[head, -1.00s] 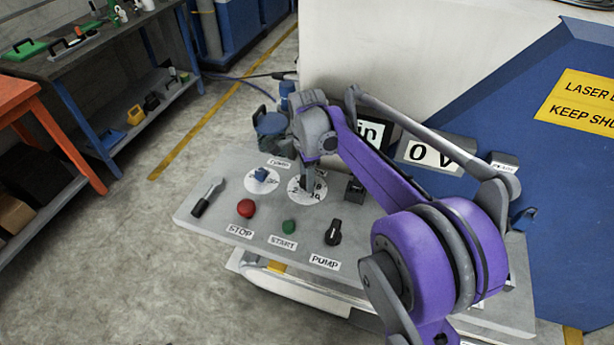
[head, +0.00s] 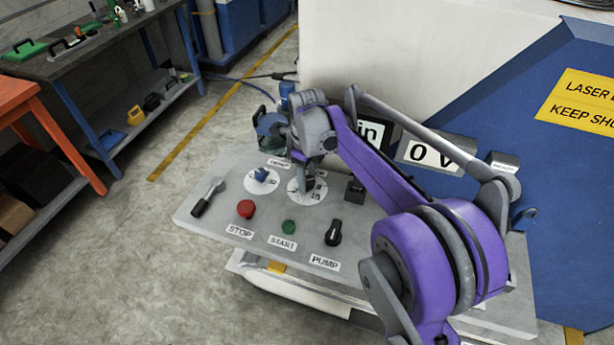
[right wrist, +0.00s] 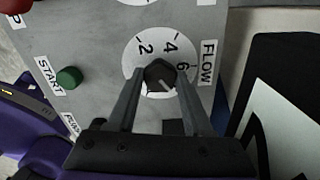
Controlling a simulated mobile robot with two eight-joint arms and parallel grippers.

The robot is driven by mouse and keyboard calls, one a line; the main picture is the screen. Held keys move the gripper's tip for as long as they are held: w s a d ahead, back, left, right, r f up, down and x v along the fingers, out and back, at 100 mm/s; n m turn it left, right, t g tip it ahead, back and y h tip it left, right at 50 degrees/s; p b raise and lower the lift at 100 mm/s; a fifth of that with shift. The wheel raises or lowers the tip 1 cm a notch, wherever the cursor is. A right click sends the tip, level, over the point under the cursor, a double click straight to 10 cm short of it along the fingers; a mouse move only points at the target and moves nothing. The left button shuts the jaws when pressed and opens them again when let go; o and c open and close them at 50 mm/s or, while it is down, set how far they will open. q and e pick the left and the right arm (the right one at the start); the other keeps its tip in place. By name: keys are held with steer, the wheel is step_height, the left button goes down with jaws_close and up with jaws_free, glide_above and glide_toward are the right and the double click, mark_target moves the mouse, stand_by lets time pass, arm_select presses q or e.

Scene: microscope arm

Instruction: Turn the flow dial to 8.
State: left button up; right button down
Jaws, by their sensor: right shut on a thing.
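The flow dial is a dark knob (right wrist: 160,76) on a white round scale (right wrist: 136,52) in the right wrist view. The numbers 2, 4 and 6 show; the rest of the scale is hidden by my fingers. A light pointer line on the knob points down and to the right in that view, away from 2, 4 and 6. My right gripper (right wrist: 158,82) is shut on the knob, one finger on each side. In the head view my right gripper (head: 307,180) comes down over the flow scale (head: 301,198), and the knob is mostly hidden. My left gripper is not in view.
The panel (head: 200,222) also has a blue knob (head: 262,174) on a scale, a red stop button (head: 245,209), a green start button (head: 289,227), a pump switch (head: 333,232) and a lever (head: 208,197). A blue-topped device (head: 270,130) stands behind.

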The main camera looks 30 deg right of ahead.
steer(key=shift+m, duration=0.6)
steer(key=shift+c, duration=1.5)
jaws_free()
step_height(320, 180, up, 11)
steer(key=shift+p, duration=0.4)
steer(key=shift+f, duration=0.1)
